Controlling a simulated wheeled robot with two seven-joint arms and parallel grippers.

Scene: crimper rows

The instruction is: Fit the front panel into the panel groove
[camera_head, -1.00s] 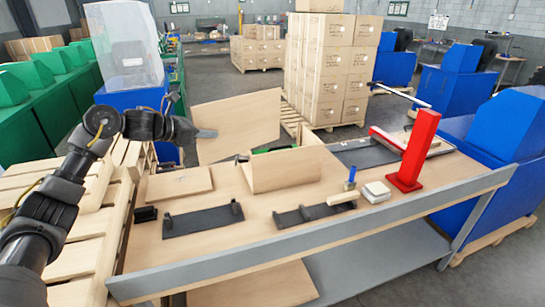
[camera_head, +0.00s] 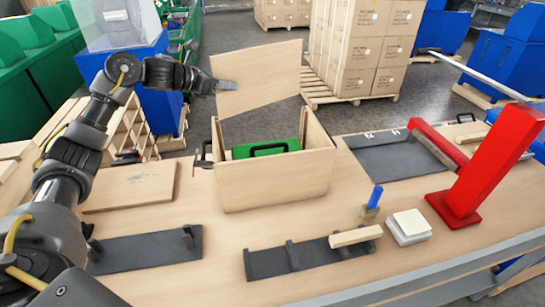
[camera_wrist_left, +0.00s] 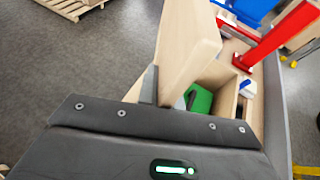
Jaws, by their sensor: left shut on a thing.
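The front panel (camera_head: 262,72) is a flat light-wood board, held upright and slightly tilted. My left gripper (camera_head: 226,86) is shut on its left edge. The panel is above the far side of an open wooden box (camera_head: 275,183), apparently with a gap below it. A green case (camera_head: 262,149) with a black handle sits inside the box. The panel groove cannot be made out. In the left wrist view the panel (camera_wrist_left: 190,45) shows nearly edge-on beside a finger, with the green case (camera_wrist_left: 199,100) below. My right gripper is not in view.
On the table, a flat board (camera_head: 130,187) lies left of the box. Dark fixtures (camera_head: 150,250) (camera_head: 270,263) lie in front. A red post (camera_head: 490,165), a white block (camera_head: 409,225) and a dark plate (camera_head: 395,158) are to the right. Stacked cartons (camera_head: 360,50) stand behind.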

